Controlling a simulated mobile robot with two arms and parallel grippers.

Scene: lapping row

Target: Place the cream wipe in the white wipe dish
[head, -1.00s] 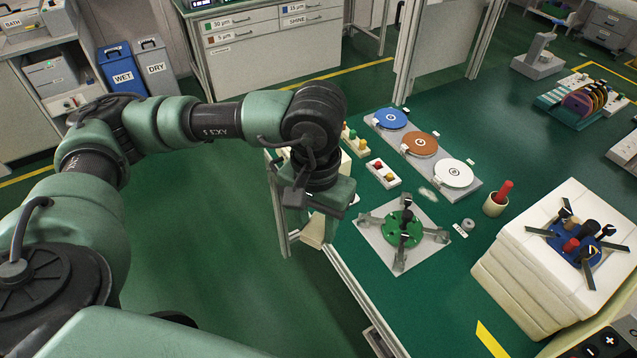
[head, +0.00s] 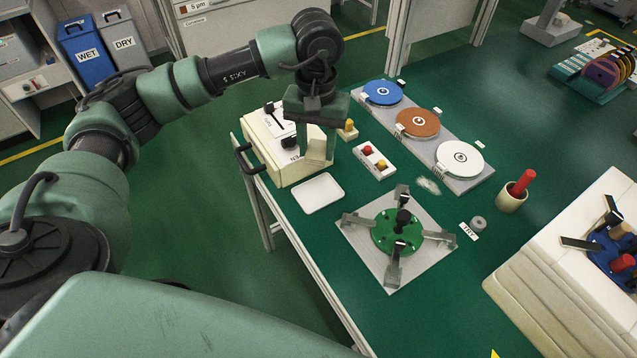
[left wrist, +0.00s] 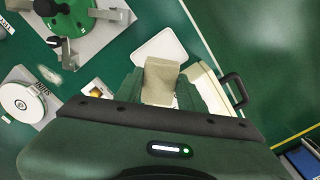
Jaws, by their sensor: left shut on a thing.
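My left gripper (head: 316,152) is shut on the cream wipe (left wrist: 161,80), which shows as a folded beige piece between the fingers in the left wrist view. In the head view the fingers largely hide the wipe. The white wipe dish (head: 318,193) is a shallow, empty tray on the green bench near its front-left edge. It also shows in the left wrist view (left wrist: 146,53), just beyond the wipe and partly covered by it. The gripper is above the bench, behind the dish in the head view. My right gripper is not in view.
A cream box (head: 283,172) with a black handle stands left of the gripper. A green round fixture (head: 384,232) with clamps sits right of the dish. A white block with red and yellow buttons (head: 374,160) and a row of discs (head: 417,122) lie farther back.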

